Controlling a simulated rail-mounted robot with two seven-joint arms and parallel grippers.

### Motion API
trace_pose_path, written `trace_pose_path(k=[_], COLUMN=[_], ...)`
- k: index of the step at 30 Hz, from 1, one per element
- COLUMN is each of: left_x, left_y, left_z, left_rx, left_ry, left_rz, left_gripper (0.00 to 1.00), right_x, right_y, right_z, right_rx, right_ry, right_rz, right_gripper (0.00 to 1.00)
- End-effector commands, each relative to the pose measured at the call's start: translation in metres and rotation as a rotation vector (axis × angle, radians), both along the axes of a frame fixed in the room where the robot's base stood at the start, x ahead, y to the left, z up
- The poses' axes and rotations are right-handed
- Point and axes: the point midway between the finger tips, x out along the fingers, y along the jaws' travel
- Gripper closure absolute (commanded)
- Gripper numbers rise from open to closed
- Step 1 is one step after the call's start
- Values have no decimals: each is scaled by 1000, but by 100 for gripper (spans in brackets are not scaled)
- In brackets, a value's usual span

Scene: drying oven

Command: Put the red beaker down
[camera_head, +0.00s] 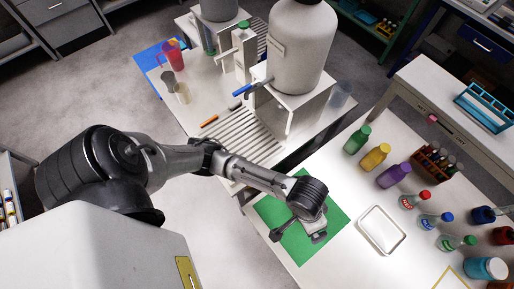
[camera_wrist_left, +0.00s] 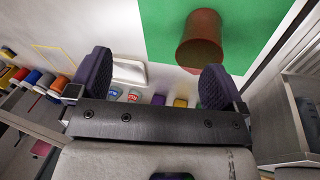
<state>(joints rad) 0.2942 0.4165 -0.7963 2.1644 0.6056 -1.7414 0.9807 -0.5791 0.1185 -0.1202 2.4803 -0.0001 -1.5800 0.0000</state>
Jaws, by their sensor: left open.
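A red-brown beaker (camera_wrist_left: 201,38) stands on the green mat (camera_wrist_left: 262,25) in the left wrist view. My left gripper (camera_wrist_left: 156,78) is open, and nothing is between its fingers. The beaker is beyond the right-hand finger and looks clear of it. In the head view my left gripper (camera_head: 297,236) is over the green mat (camera_head: 334,206), and the arm and gripper hide the beaker there. Another red vessel (camera_head: 173,56) stands on the blue mat (camera_head: 148,62) at the far left. My right gripper is not in view.
A white tray (camera_head: 381,249) lies right of the green mat. Several coloured bottles, including a purple one (camera_head: 394,175), stand beyond it. A large white container (camera_head: 300,45) on a stand rises behind the mat, beside a slatted rack (camera_head: 244,135).

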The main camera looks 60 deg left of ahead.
Motion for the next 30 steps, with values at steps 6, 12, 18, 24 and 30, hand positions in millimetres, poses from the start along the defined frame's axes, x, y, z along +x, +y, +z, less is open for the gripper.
trace_pose_path(k=[6, 12, 18, 24, 30], left_x=[-36, -72, -109, -127, -129], left_y=[19, 71, 120, 142, 145], left_z=[-12, -27, -37, -39, -39], left_rx=[-72, 36, 178, 252, 262], left_ry=[-146, -228, -235, -225, -224], left_rz=[-48, -48, -60, -75, -80], left_gripper=[3, 3, 3, 0, 0], right_x=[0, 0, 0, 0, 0], right_y=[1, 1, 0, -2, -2], right_z=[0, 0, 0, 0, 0], right_rx=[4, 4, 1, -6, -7], right_ry=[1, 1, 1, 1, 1], right_rz=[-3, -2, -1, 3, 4], right_gripper=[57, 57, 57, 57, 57])
